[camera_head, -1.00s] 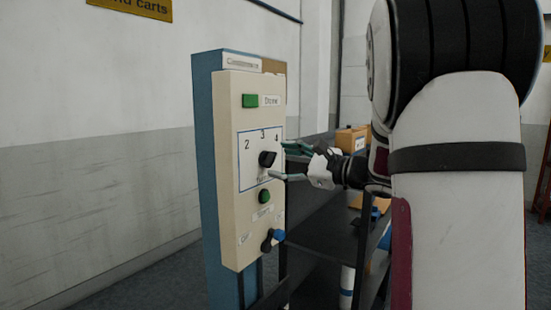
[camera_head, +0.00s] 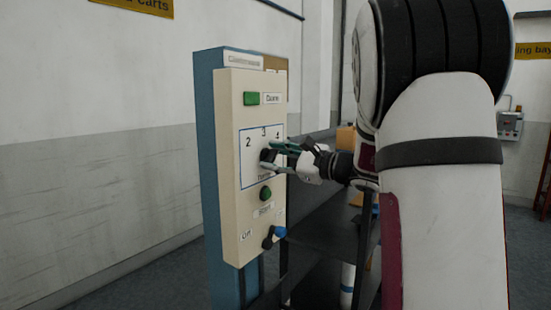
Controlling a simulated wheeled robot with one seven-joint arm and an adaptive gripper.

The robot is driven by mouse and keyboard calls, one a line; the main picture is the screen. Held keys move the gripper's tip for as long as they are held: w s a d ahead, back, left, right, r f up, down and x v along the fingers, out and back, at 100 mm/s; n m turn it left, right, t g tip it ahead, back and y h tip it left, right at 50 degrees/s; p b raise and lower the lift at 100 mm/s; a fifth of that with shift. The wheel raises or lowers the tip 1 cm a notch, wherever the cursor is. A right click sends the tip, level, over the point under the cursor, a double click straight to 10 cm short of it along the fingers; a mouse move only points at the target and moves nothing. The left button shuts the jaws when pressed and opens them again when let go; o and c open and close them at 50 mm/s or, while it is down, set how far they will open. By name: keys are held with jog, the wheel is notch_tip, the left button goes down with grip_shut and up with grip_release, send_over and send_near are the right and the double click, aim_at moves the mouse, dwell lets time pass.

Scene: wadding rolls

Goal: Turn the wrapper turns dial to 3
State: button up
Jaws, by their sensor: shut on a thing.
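The wrapper turns dial (camera_head: 266,155) is a black knob on the cream control panel (camera_head: 229,110), in a blue-framed field marked 2, 3 and 4. My gripper (camera_head: 275,156) is at the dial from the right, with its green-grey fingers above and below the knob, shut on it. The fingers hide part of the dial, so I cannot tell exactly which number its pointer faces.
Above the field is a green button (camera_head: 251,98). Below it are another green button (camera_head: 265,194) and a dark lever with a blue end (camera_head: 279,232). A dark shelf unit (camera_head: 320,240) stands right of the panel. My arm covers much of the right side.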

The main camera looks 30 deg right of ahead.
jog(key=shift+w+f+n+b, duration=0.1)
jog(key=shift+n+b, duration=0.2)
jog(key=shift+b, duration=0.45)
jog(key=shift+f+n+b, duration=0.15)
jog(key=shift+n+b, duration=0.35)
jog(key=shift+b, duration=0.55)
jog(key=n+b, duration=0.6)
jog(key=b, duration=0.6)
jog(key=shift+f, duration=0.15)
jog(key=n+b, duration=0.2)
jog(key=b, duration=0.1)
jog(key=o, duration=1.2)
jog(key=shift+c, duration=0.2)
jog(key=shift+r, duration=0.2)
